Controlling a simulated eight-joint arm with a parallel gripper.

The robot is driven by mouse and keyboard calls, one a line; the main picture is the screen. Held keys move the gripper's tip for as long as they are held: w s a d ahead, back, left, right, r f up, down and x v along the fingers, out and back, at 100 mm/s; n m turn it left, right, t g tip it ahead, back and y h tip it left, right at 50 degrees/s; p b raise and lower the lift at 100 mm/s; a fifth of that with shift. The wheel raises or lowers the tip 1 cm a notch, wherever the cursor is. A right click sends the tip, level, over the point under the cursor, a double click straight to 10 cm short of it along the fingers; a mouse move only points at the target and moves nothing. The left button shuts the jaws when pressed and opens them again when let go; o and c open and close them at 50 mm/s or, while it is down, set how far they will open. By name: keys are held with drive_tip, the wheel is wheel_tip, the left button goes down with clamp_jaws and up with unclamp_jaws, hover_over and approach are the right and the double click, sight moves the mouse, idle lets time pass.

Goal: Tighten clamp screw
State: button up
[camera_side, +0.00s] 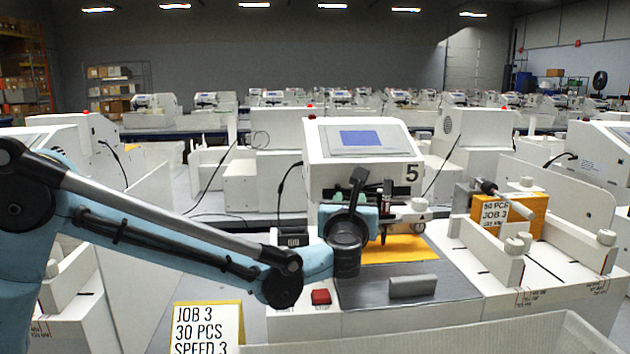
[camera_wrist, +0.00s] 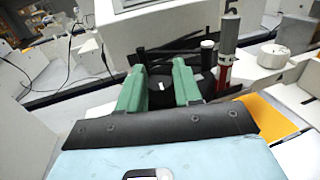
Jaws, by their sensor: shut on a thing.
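The plotter (camera_side: 360,140) marked 5 stands in the middle of the side view. My gripper (camera_side: 358,188) is at its pen carriage, in front of the machine's face. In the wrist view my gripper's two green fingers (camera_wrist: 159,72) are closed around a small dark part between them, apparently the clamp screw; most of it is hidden. A grey pen with a red lower part (camera_wrist: 228,45) stands upright just right of the fingers. A shorter black post with a pale top (camera_wrist: 208,52) is between it and the fingers.
A yellow sheet (camera_side: 400,248) lies on the plotter bed, with a grey block (camera_side: 412,286) in front. A red button (camera_side: 320,297) is below my arm. A yellow stack with a job card (camera_side: 495,214) sits right. A white round knob (camera_wrist: 273,56) is right of the pen.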

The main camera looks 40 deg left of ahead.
drive_tip(key=m+t+h, duration=0.1)
drive_tip(key=m+h, duration=0.1)
drive_tip(key=h, duration=0.2)
drive_tip(key=m+t+h, duration=0.1)
drive_tip(key=m+h, duration=0.2)
drive_tip(key=h, duration=0.1)
drive_tip(key=shift+a+t, duration=0.15)
drive_tip(key=shift+t, duration=0.15)
drive_tip(key=shift+m+h, duration=2.2)
drive_tip(key=shift+h, duration=0.9)
drive_tip(key=shift+g, duration=0.4)
drive_tip(key=o, duration=0.9)
drive_tip(key=v, duration=1.2)
